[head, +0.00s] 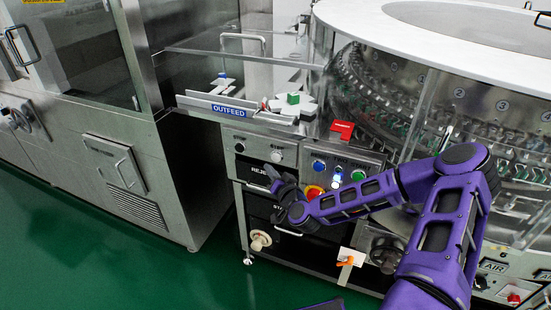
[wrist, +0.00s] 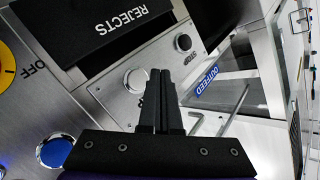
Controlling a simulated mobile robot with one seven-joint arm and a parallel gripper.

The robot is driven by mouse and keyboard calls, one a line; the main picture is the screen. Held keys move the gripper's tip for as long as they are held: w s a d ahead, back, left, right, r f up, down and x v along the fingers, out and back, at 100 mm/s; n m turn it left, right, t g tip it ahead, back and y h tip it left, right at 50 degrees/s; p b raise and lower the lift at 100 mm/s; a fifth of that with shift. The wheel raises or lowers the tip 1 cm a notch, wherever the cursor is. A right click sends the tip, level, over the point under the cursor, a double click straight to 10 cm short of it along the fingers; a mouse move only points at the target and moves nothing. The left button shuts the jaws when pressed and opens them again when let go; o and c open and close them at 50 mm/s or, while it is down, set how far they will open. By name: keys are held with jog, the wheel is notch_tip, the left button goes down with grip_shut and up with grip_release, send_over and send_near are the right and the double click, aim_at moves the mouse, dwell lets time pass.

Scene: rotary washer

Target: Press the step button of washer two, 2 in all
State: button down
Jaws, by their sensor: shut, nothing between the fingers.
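The rotary washer's front panel (head: 375,160) carries a blue button (head: 319,166), a lit white-blue button (head: 338,173) and a green button (head: 358,175). Their labels are too small to read, so I cannot tell which is the step button or which washer this is. My gripper (head: 270,172) is shut and empty, left of these buttons, in front of the drawers. In the wrist view its fingertips (wrist: 162,72) appear just right of a pale round button (wrist: 135,80), with no clear contact. A dark button (wrist: 183,42) lies beyond. A blue button (wrist: 55,150) shows lower left.
A red and yellow knob (head: 315,191) sits below the blue button, near my arm. The black REJECTS drawer front (wrist: 112,27) is close to my fingers. The OUTFEED shelf (head: 190,100) juts out above. A steel cabinet (head: 90,140) stands left; green floor lies between.

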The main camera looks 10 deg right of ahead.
jog(key=shift+s+a, duration=0.75)
jog(key=shift+s, duration=0.25)
